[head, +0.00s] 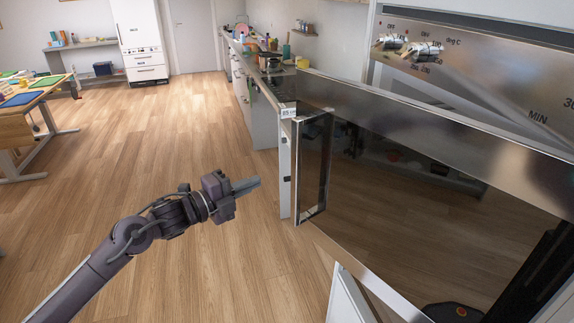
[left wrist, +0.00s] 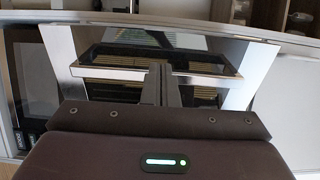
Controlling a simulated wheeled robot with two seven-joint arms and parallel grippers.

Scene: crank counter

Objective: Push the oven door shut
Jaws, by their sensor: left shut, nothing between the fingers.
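The oven door (head: 420,200) fills the right of the head view, a dark glass panel in a steel frame. It stands ajar, angled out from the oven's control panel (head: 500,75). Its upright handle (head: 312,165) is at its left end. My left gripper (head: 250,186) is shut and empty, left of the handle and apart from it in the picture. In the left wrist view the shut fingers (left wrist: 160,84) point toward a steel-edged dark opening or glass; I cannot tell which. My right gripper is not in view.
Two knobs (head: 425,48) sit on the control panel. A counter (head: 265,85) with a pan and several small items runs back behind the door. Tables (head: 38,105) stand at the far left. The wooden floor (head: 160,130) around my left arm is clear.

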